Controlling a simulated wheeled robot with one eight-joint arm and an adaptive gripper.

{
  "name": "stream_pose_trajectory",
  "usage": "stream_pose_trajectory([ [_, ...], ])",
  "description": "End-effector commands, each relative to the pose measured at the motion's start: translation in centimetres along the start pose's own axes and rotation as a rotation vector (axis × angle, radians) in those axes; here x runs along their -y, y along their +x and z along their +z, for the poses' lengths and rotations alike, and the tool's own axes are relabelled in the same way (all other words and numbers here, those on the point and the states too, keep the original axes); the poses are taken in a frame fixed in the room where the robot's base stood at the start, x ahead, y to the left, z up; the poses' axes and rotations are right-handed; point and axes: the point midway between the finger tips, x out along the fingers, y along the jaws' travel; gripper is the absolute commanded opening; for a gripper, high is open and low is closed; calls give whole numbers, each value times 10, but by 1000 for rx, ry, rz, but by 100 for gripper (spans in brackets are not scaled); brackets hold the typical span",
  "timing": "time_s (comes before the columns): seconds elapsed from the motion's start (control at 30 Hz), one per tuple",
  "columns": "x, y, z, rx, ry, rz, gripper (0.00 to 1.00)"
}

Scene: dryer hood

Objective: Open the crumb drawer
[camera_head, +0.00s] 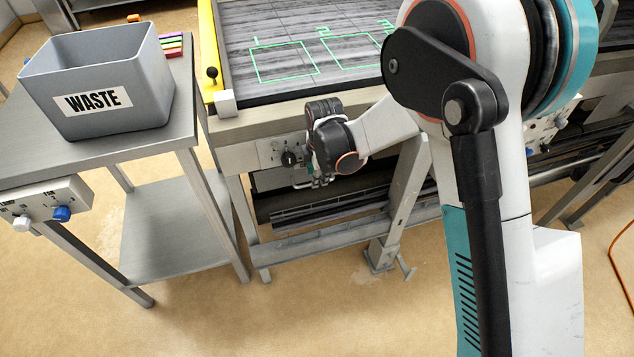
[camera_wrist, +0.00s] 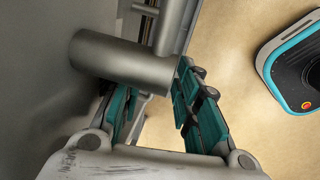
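The crumb drawer seems to be the part under the machine's front panel, in the head view, mostly hidden by my arm; I cannot make out its front clearly. In the wrist view a thick grey metal cylinder (camera_wrist: 122,62), perhaps part of its handle, lies across the front of my gripper (camera_wrist: 155,98). The teal fingers stand apart, with nothing clearly clamped between them. The right fingertip is close to the cylinder's end; I cannot tell whether they touch. In the head view my gripper (camera_head: 319,181) is low at the machine's front, small and partly hidden by the wrist.
A control panel with a black knob (camera_head: 290,158) is just left of my wrist. A steel table (camera_head: 180,110) with a grey WASTE bin (camera_head: 125,75) stands at the left. The conveyor (camera_head: 275,45) is above. The machine's leg (camera_head: 403,195) stands right of my gripper.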

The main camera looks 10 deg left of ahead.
Motion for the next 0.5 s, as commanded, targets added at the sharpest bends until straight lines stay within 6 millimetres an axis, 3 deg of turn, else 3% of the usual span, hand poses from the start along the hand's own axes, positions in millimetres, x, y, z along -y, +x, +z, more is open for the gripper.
stream_pose_trajectory([
  [0.03, 0, 10, 0, 0, 0, 0, 30],
  [0.2, 0, 25, 0, 0, 0, 0, 30],
  [0.5, 0, 30, 0, 0, 0, 0, 30],
])
